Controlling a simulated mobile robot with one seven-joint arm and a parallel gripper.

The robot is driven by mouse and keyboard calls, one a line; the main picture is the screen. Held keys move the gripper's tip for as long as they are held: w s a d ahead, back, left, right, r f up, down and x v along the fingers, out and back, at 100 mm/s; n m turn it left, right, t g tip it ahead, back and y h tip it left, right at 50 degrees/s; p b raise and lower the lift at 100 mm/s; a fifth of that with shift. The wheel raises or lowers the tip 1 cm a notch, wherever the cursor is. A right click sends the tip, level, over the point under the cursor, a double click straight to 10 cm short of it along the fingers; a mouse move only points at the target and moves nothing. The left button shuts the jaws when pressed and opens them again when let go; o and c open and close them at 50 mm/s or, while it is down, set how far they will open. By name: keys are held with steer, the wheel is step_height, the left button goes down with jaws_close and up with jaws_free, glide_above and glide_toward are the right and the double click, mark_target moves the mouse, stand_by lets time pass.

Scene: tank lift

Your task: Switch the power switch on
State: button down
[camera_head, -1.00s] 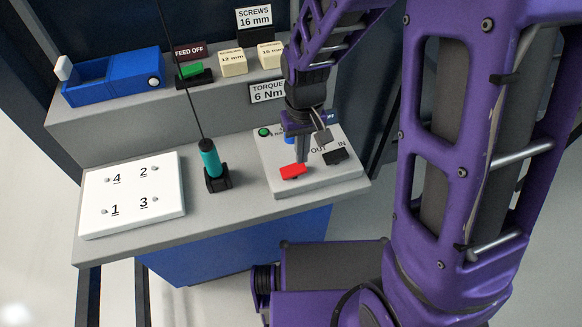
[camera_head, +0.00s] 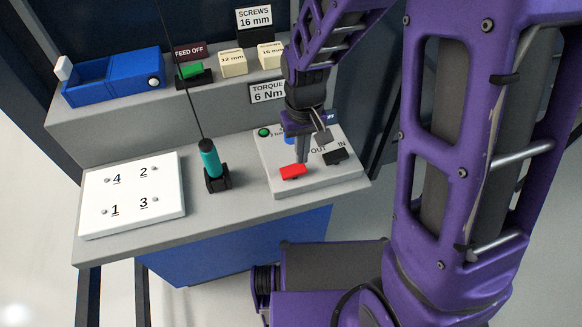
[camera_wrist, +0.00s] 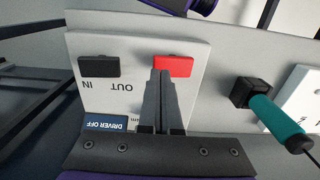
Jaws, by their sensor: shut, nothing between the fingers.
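A red rocker switch (camera_head: 293,172) sits on the light grey panel box (camera_head: 318,183), at its front left. No power label on it can be read. My gripper (camera_head: 303,160) points down with its fingers shut and empty, tips right at the red switch. In the wrist view the fingertips (camera_wrist: 162,76) overlap the near edge of the red switch (camera_wrist: 174,66). I cannot tell whether they touch it. A black switch (camera_head: 335,157) sits to the right, near the words OUT and IN. A blue DRIVER OFF sign (camera_wrist: 107,123) is partly hidden by my gripper.
A teal screwdriver (camera_head: 210,158) stands in a black holder left of the box, with a thin cable rising from it. A white numbered plate (camera_head: 133,195) lies farther left. A green block (camera_head: 191,70) below a FEED OFF sign and a blue bin (camera_head: 112,78) are on the rear shelf.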

mark_target(301, 167)
steer(key=shift+f+b, duration=0.85)
steer(key=shift+f, duration=0.25)
stand_by(0.8)
steer(key=shift+r+p, duration=2.85)
steer(key=shift+r, duration=0.75)
steer(key=shift+w, duration=0.15)
